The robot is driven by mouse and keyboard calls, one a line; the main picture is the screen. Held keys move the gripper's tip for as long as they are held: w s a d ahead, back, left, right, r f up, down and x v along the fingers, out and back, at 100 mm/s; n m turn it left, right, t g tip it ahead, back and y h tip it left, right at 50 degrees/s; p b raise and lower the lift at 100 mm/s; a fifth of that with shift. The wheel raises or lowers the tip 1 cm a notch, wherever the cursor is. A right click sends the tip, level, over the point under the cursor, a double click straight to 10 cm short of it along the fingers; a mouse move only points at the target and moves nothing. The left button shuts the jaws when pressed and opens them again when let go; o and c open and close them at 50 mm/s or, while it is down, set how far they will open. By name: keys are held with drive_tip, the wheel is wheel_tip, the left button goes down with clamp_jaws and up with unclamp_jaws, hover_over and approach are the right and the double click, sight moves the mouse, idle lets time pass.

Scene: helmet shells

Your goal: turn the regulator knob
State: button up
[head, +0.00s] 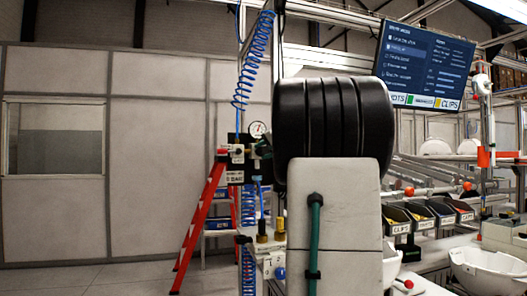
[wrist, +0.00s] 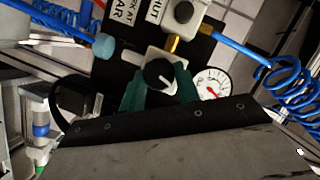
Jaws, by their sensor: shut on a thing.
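The regulator knob (wrist: 159,74) is round and black with a white pointer line, set on a pale grey block in the wrist view. The two green fingers of my gripper (wrist: 158,86) stand on either side of the knob and are shut on it. Their contact with its rim is partly hidden. A round white pressure gauge (wrist: 212,84) with a red needle sits just right of the knob. In the head view the gauge (head: 257,129) shows on the dark panel, while my arm hides much of what is near it.
Blue coiled hoses (wrist: 283,80) hang right of the gauge, close to my gripper. A labelled black panel (wrist: 120,45) lies behind. A red ladder (head: 201,215) stands left of the panel in the head view. Parts bins (head: 420,215) and a monitor (head: 424,62) are at right.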

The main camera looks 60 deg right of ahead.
drive_tip(key=shift+f+m+t, duration=0.1)
drive_tip(key=shift+m+t, duration=0.4)
drive_tip(key=shift+m, duration=0.3)
drive_tip(key=o, duration=1)
drive_tip(key=shift+s, duration=0.1)
drive_tip(key=v, duration=0.7)
drive_tip(key=shift+s, duration=0.4)
